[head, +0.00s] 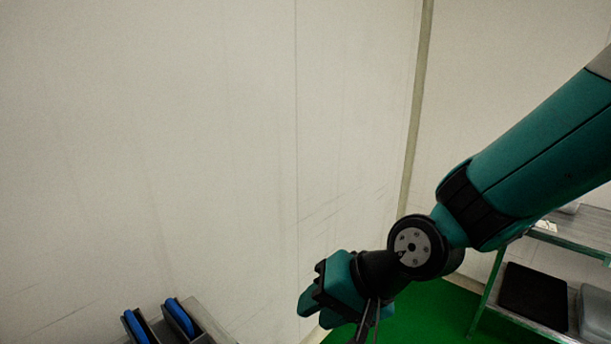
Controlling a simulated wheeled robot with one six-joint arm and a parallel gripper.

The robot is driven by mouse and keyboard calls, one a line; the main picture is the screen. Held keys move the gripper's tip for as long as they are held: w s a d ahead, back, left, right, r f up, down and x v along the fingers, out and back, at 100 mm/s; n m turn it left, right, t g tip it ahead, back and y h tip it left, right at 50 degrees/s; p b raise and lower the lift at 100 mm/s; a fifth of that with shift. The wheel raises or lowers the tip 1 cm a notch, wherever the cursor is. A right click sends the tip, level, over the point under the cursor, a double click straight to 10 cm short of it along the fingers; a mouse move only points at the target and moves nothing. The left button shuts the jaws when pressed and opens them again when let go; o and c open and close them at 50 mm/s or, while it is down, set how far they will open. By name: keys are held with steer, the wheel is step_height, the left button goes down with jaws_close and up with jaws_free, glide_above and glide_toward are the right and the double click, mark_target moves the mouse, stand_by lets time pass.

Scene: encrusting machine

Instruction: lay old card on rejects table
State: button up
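My gripper (367,328) hangs at the lower middle of the head view, in front of the white wall and above the green floor. Its thin grey fingers point down and run close to the bottom edge, so their tips and any gap between them are not clear. I cannot see the old card in this view. A metal shelf table (585,238) stands at the right edge, partly behind my arm. I cannot tell whether it is the rejects table.
Two black holders with blue inserts (179,317) stand by a grey surface (208,322) at the bottom left. A black crate (533,296) and a grey bin (597,312) sit on the lower shelf. The green floor (440,315) between is clear. A white wall fills the left.

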steer(key=s+d+r+n+g+h, duration=0.1)
steer(key=s+d+r+n, duration=0.3)
steer(key=s+d, duration=0.2)
steer(key=s+d+r+n+g+h, duration=0.1)
steer(key=s+d+r+n+h, duration=0.1)
steer(key=s+d, duration=0.4)
step_height(320, 180, up, 2)
steer(key=shift+s+d+r+n+h, duration=0.1)
steer(key=shift+s+d+n+h, duration=0.25)
steer(key=shift+d+n, duration=0.5)
